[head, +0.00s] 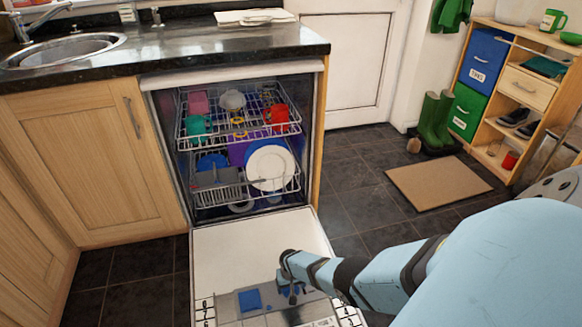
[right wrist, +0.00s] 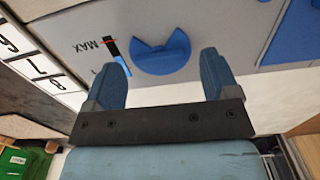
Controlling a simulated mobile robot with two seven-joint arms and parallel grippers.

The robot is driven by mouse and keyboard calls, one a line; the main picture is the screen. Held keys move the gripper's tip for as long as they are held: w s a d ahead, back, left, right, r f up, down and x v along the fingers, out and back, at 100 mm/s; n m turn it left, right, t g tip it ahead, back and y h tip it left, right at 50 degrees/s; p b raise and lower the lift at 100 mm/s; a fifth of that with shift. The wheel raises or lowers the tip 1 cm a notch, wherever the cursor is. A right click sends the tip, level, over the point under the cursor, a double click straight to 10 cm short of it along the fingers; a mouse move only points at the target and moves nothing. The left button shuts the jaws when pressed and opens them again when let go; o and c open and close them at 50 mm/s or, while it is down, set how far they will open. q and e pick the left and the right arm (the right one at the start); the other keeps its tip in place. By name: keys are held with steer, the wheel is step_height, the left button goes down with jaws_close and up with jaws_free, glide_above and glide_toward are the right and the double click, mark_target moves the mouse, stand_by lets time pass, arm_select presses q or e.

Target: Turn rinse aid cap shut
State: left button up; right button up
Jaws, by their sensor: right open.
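The blue rinse aid cap (right wrist: 160,54) shows in the right wrist view. It is round with a wedge-shaped notch and sits in a grey panel (right wrist: 215,25) on the inside of the open dishwasher door (head: 260,243). My right gripper (right wrist: 164,62) is open, with one blue finger to each side of the cap. A gap shows between each finger and the cap, and I cannot tell how far above the panel the fingertips are. In the head view my right gripper (head: 290,288) is low over the door and largely hides the cap area. My left gripper is not in view.
A blue square lid (head: 250,300) is beside the cap on the panel. A MAX gauge (right wrist: 118,52) is left of the cap in the wrist view. Loaded racks (head: 240,130) stand inside the dishwasher. A doormat (head: 437,183) lies right on the tiled floor.

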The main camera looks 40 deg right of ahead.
step_height(320, 180, up, 6)
steer(key=p, duration=0.4)
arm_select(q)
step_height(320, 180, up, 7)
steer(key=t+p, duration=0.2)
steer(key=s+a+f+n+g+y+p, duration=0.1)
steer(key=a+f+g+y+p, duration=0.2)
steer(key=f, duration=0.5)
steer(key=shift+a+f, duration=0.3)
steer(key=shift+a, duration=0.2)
arm_select(e)
step_height(320, 180, up, 7)
steer(key=shift+f, duration=0.15)
